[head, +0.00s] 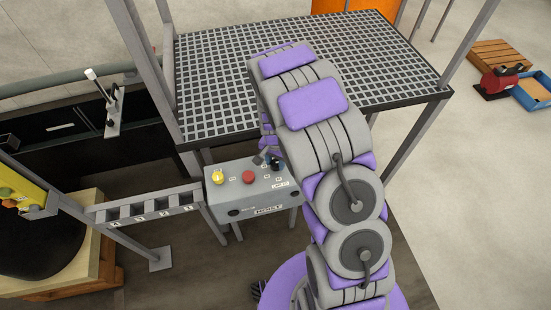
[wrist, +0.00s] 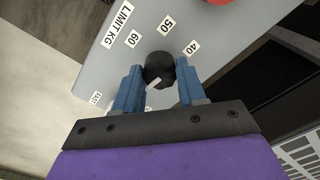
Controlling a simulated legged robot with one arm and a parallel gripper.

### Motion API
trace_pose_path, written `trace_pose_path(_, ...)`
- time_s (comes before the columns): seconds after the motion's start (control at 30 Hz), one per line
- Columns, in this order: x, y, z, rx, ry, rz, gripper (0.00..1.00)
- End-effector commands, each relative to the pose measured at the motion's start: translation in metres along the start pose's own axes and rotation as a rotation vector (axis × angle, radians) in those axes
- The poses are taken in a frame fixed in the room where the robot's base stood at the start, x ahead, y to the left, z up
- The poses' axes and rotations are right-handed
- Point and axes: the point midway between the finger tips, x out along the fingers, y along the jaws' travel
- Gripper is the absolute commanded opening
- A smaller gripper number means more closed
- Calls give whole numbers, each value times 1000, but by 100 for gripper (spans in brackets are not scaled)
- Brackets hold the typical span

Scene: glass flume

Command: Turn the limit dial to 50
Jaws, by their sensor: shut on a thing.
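The limit dial (wrist: 157,66) is a black knob on a grey panel (wrist: 105,62). The labels 60 (wrist: 132,39), 50 (wrist: 167,25) and 40 (wrist: 191,47) stand around its far side, under the words LIMIT KG. A small white mark shows at the knob's lower left in the wrist view; I cannot tell which number it points at. My gripper (wrist: 159,76) has one blue finger on each side of the knob and is shut on it. In the head view the dial (head: 275,163) sits at the control box's right end, beside my arm, with my gripper partly hidden.
A rack with numbered slots (head: 150,208) is to the left.

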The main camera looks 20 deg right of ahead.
Motion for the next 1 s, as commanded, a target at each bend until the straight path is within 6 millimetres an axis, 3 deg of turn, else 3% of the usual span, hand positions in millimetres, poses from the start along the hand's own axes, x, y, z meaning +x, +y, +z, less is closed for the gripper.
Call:
trace_pose_path(0.5, -2, -2, -2, -445, 7, -4, 10)
trace_pose_path(1.0, -2, -1, -2, -625, 8, -3, 10)
